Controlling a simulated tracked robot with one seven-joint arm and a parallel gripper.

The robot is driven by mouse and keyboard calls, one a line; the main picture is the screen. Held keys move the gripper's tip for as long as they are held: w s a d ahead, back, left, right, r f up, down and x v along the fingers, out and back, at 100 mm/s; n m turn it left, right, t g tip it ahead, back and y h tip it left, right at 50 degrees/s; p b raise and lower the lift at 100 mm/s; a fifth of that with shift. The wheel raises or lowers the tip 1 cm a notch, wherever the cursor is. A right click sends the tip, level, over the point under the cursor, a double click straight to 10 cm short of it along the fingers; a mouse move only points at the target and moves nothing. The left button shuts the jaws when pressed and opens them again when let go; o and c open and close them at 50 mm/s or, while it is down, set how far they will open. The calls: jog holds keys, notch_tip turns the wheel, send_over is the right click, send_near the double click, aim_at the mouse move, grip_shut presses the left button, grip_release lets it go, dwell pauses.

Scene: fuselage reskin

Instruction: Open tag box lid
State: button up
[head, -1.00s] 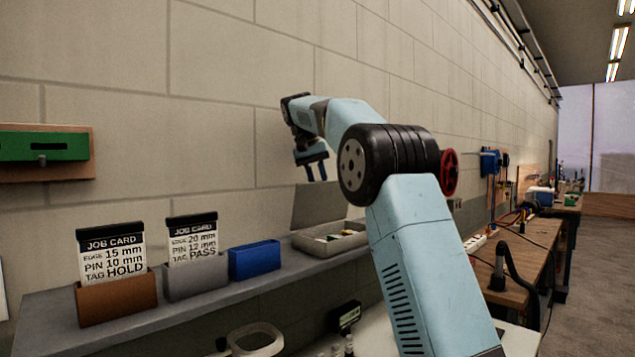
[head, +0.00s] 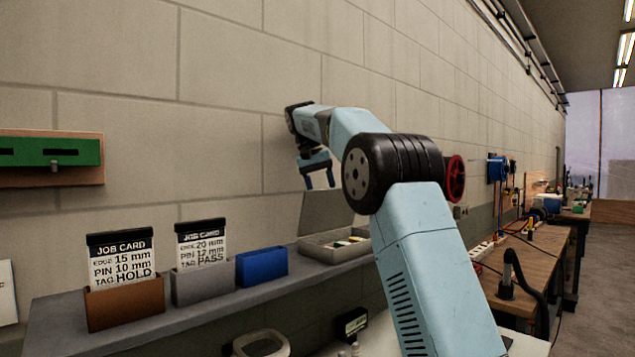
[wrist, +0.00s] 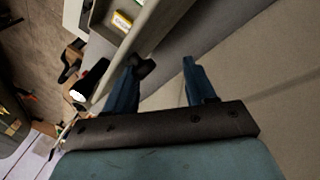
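The grey tag box (head: 316,246) stands on the wall shelf, with small white, yellow and red items inside. Its lid (head: 326,211) stands raised at the back of the box, close to the wall. My gripper (head: 320,186) hangs just above the lid's top edge, its two blue fingers apart and nothing seen between them. In the wrist view the fingers (wrist: 160,68) are also spread. The box (wrist: 100,22), with a yellow item in it, shows at the top left there. I cannot tell whether a finger touches the lid.
A blue bin (head: 262,267), a grey holder (head: 203,285) and a brown holder (head: 125,304) with job cards stand left of the box on the shelf (head: 60,320). A green wall rack (head: 50,152) hangs far left. Workbenches (head: 530,262) run along the right.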

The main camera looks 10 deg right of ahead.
jog(key=v, duration=0.7)
jog(key=shift+a+r, duration=0.1)
jog(key=shift+s, duration=0.15)
dwell(0.5)
